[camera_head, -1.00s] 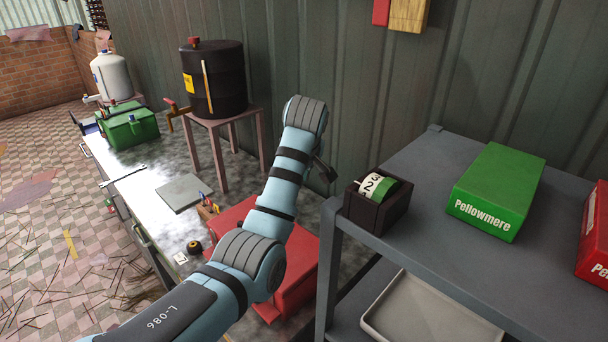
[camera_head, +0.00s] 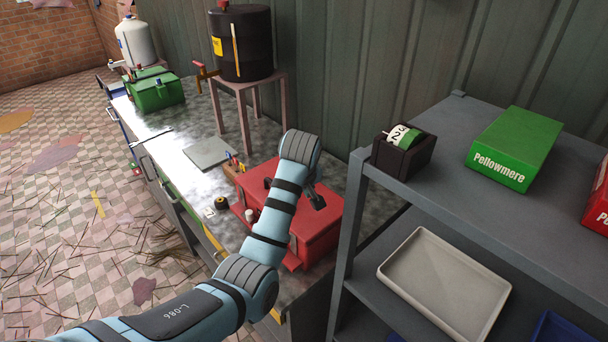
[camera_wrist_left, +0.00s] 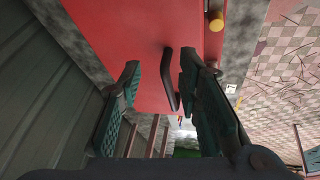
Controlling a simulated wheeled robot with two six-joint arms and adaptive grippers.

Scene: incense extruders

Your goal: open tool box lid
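The red tool box (camera_head: 327,222) sits on the metal workbench with its lid shut. It also shows in the left wrist view (camera_wrist_left: 110,25), with a dark curved handle (camera_wrist_left: 168,80) on its red face. My left gripper (camera_head: 316,197) is just above the box lid, and my forearm hides part of the box. In the left wrist view the gripper (camera_wrist_left: 160,64) is open, with its two fingers apart on either side of the handle. The handle lies closer to the right-hand finger; I cannot tell whether they touch. My right gripper is not in view.
A grey shelf (camera_head: 440,185) with a dark dispenser (camera_head: 405,152), a green box (camera_head: 515,148) and a pale tray (camera_head: 445,285) stands right of the box. A green tool box (camera_head: 157,93), a flat grey plate (camera_head: 207,152) and a black drum (camera_head: 241,45) on a stand are farther back.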

